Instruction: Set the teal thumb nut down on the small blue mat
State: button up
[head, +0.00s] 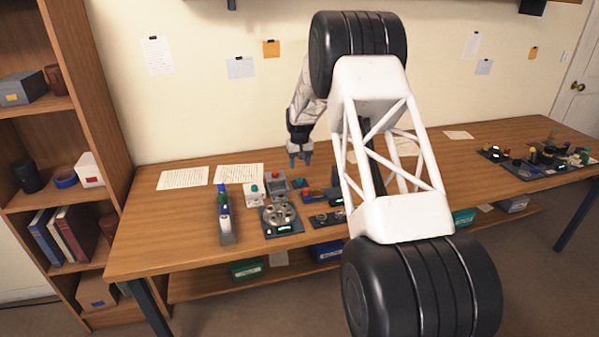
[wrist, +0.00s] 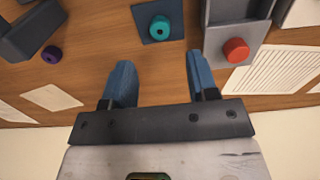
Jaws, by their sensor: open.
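The teal thumb nut (wrist: 160,27) sits on a small dark blue mat (wrist: 145,36) at the top middle of the wrist view. In the head view, a small teal spot that looks like the nut (head: 298,183) shows on the bench just below my gripper (head: 300,161). My gripper in the wrist view (wrist: 161,70) has its two blue fingers spread, with nothing between them. The nut lies beyond the fingertips, apart from them.
A red knob (wrist: 236,50) on a grey block is close right of the mat. A purple knob (wrist: 52,54) and a dark grey block (wrist: 30,30) are at left. Papers (head: 184,178) lie on the bench. A grey holder with bottles (head: 225,215) stands at the bench's left.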

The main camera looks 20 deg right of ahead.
jog(key=shift+r, duration=2.4)
jog(key=shift+r, duration=0.1)
jog(key=s+a+r, duration=0.2)
jog(key=s+r, duration=0.5)
jog(key=s, duration=0.3)
jog(key=s+a+r+t, duration=0.1)
jog(key=s+a+r, duration=0.2)
jog(key=s+r, duration=0.6)
jog(key=s+a+r, duration=0.2)
jog(key=s+r, duration=0.3)
jog(key=s, duration=0.7)
jog(key=s+a+f, duration=0.1)
jog(key=s+a, duration=0.1)
jog(key=s, duration=1.6)
jog(key=s+a+f+t, duration=0.1)
jog(key=s+a+f, duration=0.1)
jog(key=s, duration=1.6)
jog(key=shift+t, duration=0.3)
